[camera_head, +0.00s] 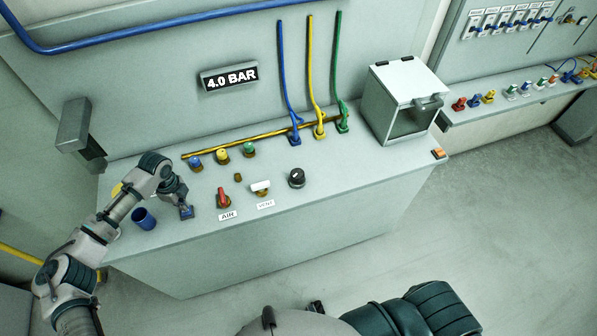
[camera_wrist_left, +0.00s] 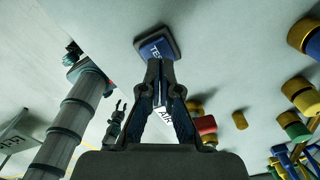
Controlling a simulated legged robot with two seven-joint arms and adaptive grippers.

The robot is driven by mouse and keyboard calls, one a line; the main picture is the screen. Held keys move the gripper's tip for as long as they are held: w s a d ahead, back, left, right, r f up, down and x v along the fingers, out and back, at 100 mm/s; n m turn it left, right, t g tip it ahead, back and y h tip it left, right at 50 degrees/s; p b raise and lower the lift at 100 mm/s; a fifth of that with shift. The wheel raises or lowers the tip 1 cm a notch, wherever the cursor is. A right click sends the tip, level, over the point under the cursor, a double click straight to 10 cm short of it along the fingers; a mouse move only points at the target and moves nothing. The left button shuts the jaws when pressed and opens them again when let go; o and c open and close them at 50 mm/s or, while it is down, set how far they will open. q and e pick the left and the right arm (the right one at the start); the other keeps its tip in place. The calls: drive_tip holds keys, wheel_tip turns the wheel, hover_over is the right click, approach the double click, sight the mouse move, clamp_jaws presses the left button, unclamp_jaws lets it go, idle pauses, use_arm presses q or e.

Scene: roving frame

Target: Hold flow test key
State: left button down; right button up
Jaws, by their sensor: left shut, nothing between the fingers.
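The test key (camera_wrist_left: 160,48) is a blue square key with white lettering, partly legible as "TE", in a dark frame on the bench top. In the left wrist view it sits directly beyond my left gripper (camera_wrist_left: 160,62), whose fingertips are together and overlap its near edge. I cannot tell for sure whether they press it. In the head view my left gripper (camera_head: 182,203) points down at the blue key (camera_head: 187,213), left of the red AIR valve (camera_head: 223,198). The display (camera_head: 229,77) reads 4.0 BAR.
A blue cup (camera_head: 144,219) stands left of the key. A white VENT handle (camera_head: 261,187) and a black knob (camera_head: 297,178) lie to the right. Behind are coloured fittings (camera_head: 222,150) and hoses (camera_head: 311,80). A clear-fronted box (camera_head: 403,97) stands at the bench's right end.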

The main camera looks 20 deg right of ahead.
use_arm(q)
drive_tip(key=shift+a+f, duration=0.45)
drive_tip(key=shift+f, duration=0.15)
drive_tip(key=shift+d+f, duration=0.25)
drive_tip(key=shift+f, duration=0.05)
drive_tip(key=shift+d+f, duration=0.1)
drive_tip(key=shift+f, duration=0.25)
use_arm(e)
drive_tip(key=shift+a+f, duration=0.25)
drive_tip(key=shift+f, duration=0.05)
use_arm(q)
drive_tip(key=shift+a, duration=0.2)
use_arm(e)
drive_tip(key=shift+a, duration=0.1)
drive_tip(key=shift+d, duration=0.2)
drive_tip(key=shift+a, duration=0.15)
idle(0.9)
idle(0.9)
